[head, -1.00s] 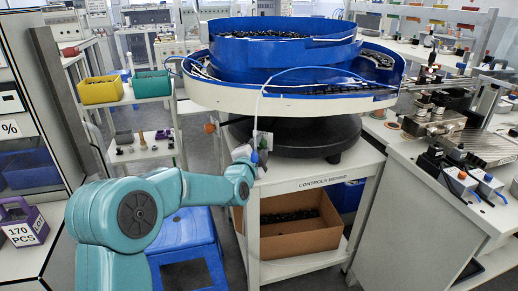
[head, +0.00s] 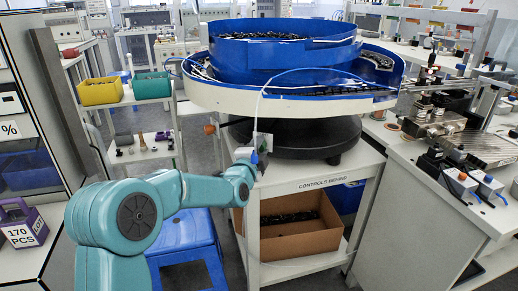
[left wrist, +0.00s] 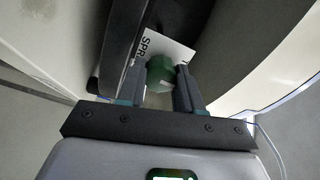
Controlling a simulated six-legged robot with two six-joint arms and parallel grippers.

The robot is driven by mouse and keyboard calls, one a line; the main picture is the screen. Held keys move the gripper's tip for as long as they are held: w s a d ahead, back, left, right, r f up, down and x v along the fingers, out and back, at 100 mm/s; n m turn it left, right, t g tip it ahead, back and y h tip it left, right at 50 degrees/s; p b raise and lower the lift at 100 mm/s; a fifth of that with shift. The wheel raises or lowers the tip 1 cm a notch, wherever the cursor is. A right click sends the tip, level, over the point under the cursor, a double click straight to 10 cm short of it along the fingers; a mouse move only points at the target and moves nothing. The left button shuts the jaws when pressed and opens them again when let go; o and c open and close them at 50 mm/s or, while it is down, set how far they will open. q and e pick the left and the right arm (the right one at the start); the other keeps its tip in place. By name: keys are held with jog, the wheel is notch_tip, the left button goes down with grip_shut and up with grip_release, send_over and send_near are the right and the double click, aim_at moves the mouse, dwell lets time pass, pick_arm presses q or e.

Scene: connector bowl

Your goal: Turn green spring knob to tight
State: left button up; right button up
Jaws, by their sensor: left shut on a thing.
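The green knob (left wrist: 160,73) shows in the left wrist view between the two fingers of my left gripper (left wrist: 160,84). The fingers are shut on its sides. A white label (left wrist: 178,49) with partly hidden letters reading "SPR" lies behind the knob. In the head view my left gripper (head: 258,153) is under the rim of the blue bowl feeder, by the front left of its base. The knob itself is hidden there. My right gripper is not in view.
The blue bowl feeder (head: 225,95) overhangs the gripper. Its dark round base (head: 310,138) stands just right on a white stand (head: 310,183) marked "CONTROLS BEHIND". A cardboard box (head: 300,241) sits on the shelf below. A thin pale cable runs down close to the gripper.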

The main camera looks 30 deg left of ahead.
pick_arm(q)
jog(key=o, duration=1)
jog(key=shift+d+r, duration=0.1)
jog(key=shift+r, duration=0.05)
jog(key=v, duration=1.6)
jog(key=shift+s, duration=0.15)
